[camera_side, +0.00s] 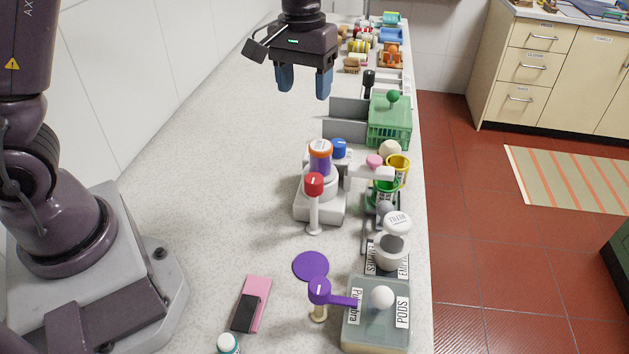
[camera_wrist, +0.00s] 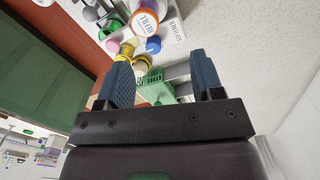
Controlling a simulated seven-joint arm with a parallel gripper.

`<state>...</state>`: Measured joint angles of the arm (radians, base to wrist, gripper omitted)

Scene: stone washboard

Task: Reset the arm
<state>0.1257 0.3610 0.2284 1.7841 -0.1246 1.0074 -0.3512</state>
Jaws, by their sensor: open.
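My gripper (camera_side: 303,82) hangs over the far part of the stone counter (camera_side: 220,150), pointing down, in the side view. Its two blue fingers are spread apart with nothing between them. In the wrist view my gripper (camera_wrist: 165,82) also shows open and empty, with the green basket (camera_wrist: 155,90) visible beyond the fingertips. The gripper is apart from everything on the counter.
A green basket (camera_side: 390,125) stands right of my gripper. A white machine (camera_side: 318,205) with an orange-rimmed lid stands mid-counter. Nearer are a pods box (camera_side: 360,330), purple disc (camera_side: 310,265) and pink pad (camera_side: 257,297). The counter's left side is clear; a tiled wall borders it.

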